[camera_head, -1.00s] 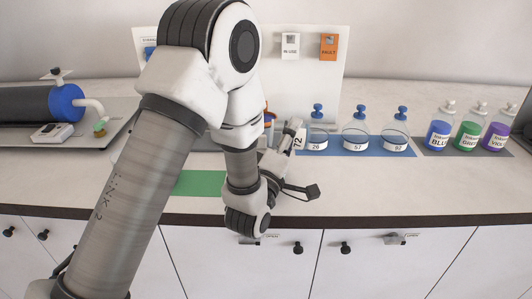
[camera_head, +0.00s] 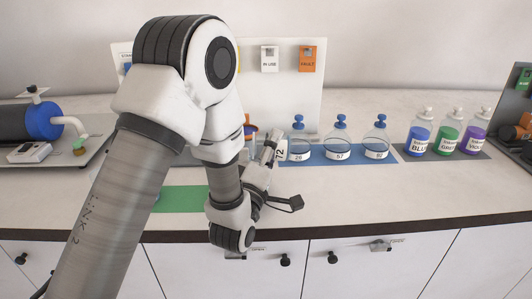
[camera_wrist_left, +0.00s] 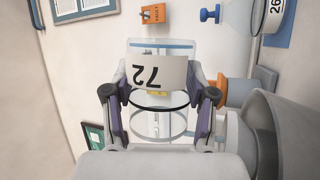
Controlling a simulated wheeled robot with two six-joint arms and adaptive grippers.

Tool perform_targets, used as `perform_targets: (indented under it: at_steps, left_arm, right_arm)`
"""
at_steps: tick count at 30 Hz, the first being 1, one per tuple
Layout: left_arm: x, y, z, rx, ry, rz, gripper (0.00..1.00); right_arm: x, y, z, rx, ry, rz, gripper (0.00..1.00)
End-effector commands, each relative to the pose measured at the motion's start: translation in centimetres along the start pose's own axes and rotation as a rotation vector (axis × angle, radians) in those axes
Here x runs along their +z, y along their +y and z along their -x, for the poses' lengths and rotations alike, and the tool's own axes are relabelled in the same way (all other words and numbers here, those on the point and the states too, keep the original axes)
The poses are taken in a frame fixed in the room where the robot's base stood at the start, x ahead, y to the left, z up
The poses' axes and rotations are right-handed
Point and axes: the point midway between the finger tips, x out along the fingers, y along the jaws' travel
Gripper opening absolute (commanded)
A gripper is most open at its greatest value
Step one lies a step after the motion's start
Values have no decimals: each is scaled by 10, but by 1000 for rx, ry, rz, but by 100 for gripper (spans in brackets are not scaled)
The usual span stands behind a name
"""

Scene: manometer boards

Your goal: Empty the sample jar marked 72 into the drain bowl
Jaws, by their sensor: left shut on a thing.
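My left gripper (camera_head: 270,156) is shut on a clear jar with a white label marked 72 (camera_head: 281,154). The label reads sideways in the head view, so the jar is tipped well over. In the left wrist view the two fingers (camera_wrist_left: 160,95) clasp the glass, and the 72 label (camera_wrist_left: 159,73) reads upside down. A rounded grey shape (camera_wrist_left: 272,125) fills the lower right there; I cannot tell whether it is the drain bowl. The arm hides much of the bench behind it in the head view. My right gripper is not in view.
Stoppered jars marked 26 (camera_head: 298,155), 57 (camera_head: 338,155) and another stand on a blue mat (camera_head: 318,160). Dye bottles (camera_head: 448,140) stand farther right. An orange-rimmed object (camera_head: 250,130) is partly hidden behind my arm. A green mat (camera_head: 182,199) lies bare at the front.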

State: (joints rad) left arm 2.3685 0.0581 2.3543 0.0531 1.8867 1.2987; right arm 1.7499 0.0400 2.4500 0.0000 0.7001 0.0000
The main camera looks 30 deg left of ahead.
Motion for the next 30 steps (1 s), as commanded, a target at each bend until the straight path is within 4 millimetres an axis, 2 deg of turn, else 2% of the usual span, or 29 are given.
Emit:
perform_targets:
  at_steps: [21,30]
  left_arm:
    - [-2,2,0,18,18,40,16]
    - [0,0,0,-3,-4,-11,16]
  right_arm:
    - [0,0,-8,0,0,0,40]
    - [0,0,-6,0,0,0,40]
